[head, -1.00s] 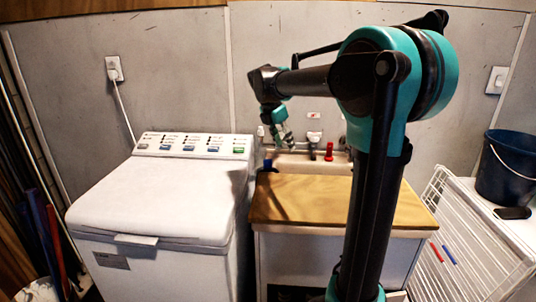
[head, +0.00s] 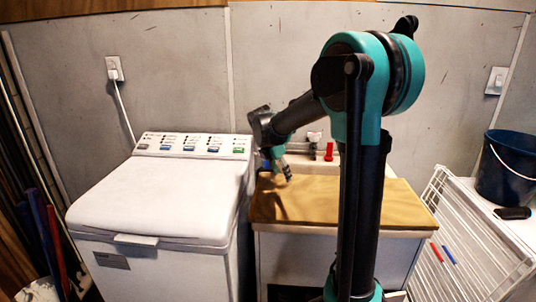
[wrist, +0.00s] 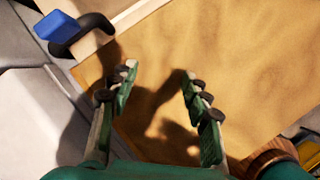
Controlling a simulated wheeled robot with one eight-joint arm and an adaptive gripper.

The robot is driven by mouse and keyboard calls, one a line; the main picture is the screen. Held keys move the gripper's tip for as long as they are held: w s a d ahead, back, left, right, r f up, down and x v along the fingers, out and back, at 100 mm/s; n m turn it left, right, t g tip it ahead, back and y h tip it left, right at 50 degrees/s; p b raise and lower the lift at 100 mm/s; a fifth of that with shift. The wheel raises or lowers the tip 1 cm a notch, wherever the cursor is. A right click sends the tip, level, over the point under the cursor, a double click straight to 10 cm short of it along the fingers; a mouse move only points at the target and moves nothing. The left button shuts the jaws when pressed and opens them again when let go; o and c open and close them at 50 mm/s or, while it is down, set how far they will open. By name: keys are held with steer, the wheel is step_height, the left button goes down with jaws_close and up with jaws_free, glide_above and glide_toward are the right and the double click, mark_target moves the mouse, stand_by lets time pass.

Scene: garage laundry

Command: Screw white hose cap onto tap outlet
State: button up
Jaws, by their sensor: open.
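My gripper (head: 286,176) is low over the wooden worktop beside the washing machine. In the wrist view my gripper (wrist: 158,76) has its two fingers wide apart, with only bare wood and shadow between them. A small white fitting (head: 314,136) shows at the wall behind the worktop; I cannot tell whether it is the hose cap or part of the tap. A small dark upright part (head: 312,151) is just below it. The tap outlet cannot be made out clearly. A black curved piece with a blue end (wrist: 58,27) lies at the worktop's far left corner.
The wooden worktop (head: 350,205) is mostly clear. A red upright item (head: 329,151) stands behind it. The washing machine (head: 150,205) is close on the left. A drying rack (head: 470,250) and dark bucket (head: 505,170) are at the right. A round brown object (wrist: 262,161) is near my right finger.

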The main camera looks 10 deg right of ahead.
steer(key=v, duration=1.6)
steer(key=shift+s+a+f+m, duration=0.15)
steer(key=shift+s+f+m, duration=0.4)
steer(key=shift+s+f, duration=0.3)
steer(key=shift+s+a+f+m, duration=0.15)
steer(key=shift+s+f+m, duration=0.4)
steer(key=shift+s+f, duration=0.3)
steer(key=shift+w, duration=0.1)
steer(key=shift+w+r, duration=0.35)
steer(key=shift+w, duration=4.9)
steer(key=shift+w+r, duration=0.35)
steer(key=shift+w, duration=4.9)
steer(key=shift+w+r, duration=0.4)
steer(key=shift+w, duration=4.8)
steer(key=o, duration=0.3)
